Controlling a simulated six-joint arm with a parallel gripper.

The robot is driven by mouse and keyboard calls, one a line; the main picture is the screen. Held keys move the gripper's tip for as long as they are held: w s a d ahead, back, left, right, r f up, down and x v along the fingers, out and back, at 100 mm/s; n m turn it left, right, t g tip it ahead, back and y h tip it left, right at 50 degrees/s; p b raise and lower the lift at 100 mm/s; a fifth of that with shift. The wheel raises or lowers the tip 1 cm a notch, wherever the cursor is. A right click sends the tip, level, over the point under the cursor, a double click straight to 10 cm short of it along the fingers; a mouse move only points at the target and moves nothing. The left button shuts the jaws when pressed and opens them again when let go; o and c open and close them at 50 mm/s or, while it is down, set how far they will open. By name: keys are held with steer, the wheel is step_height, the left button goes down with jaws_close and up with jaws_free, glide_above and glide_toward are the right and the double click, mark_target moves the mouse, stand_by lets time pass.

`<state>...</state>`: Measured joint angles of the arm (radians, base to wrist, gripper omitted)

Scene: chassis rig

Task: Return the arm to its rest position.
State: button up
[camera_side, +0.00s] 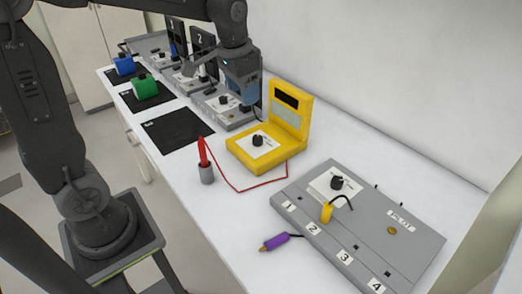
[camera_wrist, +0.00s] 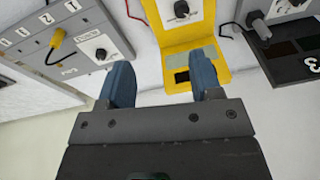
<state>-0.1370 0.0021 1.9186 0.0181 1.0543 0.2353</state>
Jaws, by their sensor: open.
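My gripper (camera_side: 243,100) hangs from my arm at the back of the white table, behind and left of the yellow meter (camera_side: 262,150) in the side view. In the wrist view my gripper (camera_wrist: 160,80) shows its two blue fingers spread apart with nothing between them. The yellow meter (camera_wrist: 170,48) appears beyond the fingertips there. Whether the fingers touch anything is hard to tell from the side view, where they overlap the grey units behind.
A grey numbered panel (camera_side: 380,225) with a yellow plug (camera_side: 327,212) lies at front right, with a purple plug (camera_side: 275,242) beside it. A red probe (camera_side: 203,152) stands in a grey holder. Green (camera_side: 145,88) and blue (camera_side: 125,65) blocks sit on black mats. Grey knob units (camera_side: 228,110) line the back.

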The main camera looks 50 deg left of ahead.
steer(key=s+d+t, duration=0.1)
steer(key=s+d, duration=0.1)
steer(key=s, duration=0.6)
steer(key=s+d+n+t, duration=0.1)
steer(key=s+d+t, duration=0.1)
steer(key=s, duration=0.6)
steer(key=shift+s+d+r+t, duration=0.3)
steer(key=shift+d, duration=0.4)
